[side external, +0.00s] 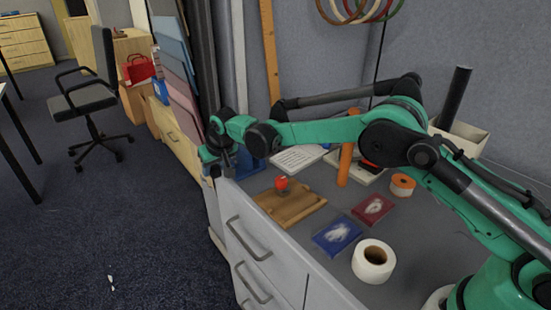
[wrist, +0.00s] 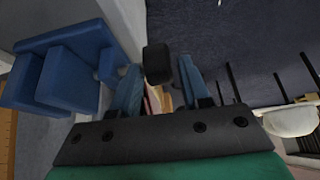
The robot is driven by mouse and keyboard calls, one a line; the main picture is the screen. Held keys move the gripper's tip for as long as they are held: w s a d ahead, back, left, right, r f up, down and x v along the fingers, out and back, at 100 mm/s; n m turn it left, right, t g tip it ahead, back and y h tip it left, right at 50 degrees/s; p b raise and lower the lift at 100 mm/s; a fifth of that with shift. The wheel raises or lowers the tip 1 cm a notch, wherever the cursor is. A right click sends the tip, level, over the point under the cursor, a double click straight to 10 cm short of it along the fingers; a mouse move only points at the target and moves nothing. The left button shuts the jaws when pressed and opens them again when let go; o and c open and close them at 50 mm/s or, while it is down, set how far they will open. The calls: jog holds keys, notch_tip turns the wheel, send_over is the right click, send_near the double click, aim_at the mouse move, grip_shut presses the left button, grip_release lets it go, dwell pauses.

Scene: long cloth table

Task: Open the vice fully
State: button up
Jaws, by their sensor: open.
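The blue vice (wrist: 60,75) fills the left of the wrist view. In the side view only part of the vice (side external: 248,162) shows, at the bench's far left edge behind my gripper. My gripper (side external: 221,168) is at that edge, just left of the vice, pointing down. In the wrist view its two fingers are apart, and a dark block (wrist: 158,63), seemingly the end of the vice handle, shows between and just beyond the fingertips. I cannot tell whether they touch it. The vice jaws' gap is hidden.
A wooden board with a red-topped object (side external: 282,184) lies near the vice. Blue (side external: 337,235) and red (side external: 373,209) boxes, a white tape roll (side external: 373,262) and an orange cylinder (side external: 345,165) stand on the bench. Drawers (side external: 250,240) are below; open floor lies left.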

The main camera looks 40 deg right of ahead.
aim_at(216, 168)
jog(key=shift+v, duration=1.9)
notch_tip(216, 168, up, 5)
jog(key=s+t, duration=0.3)
jog(key=t, duration=0.5)
jog(key=f, duration=0.7)
jog(key=shift+w+f, duration=0.15)
jog(key=shift+w, duration=0.1)
jog(key=shift+x, duration=2.65)
grip_shut()
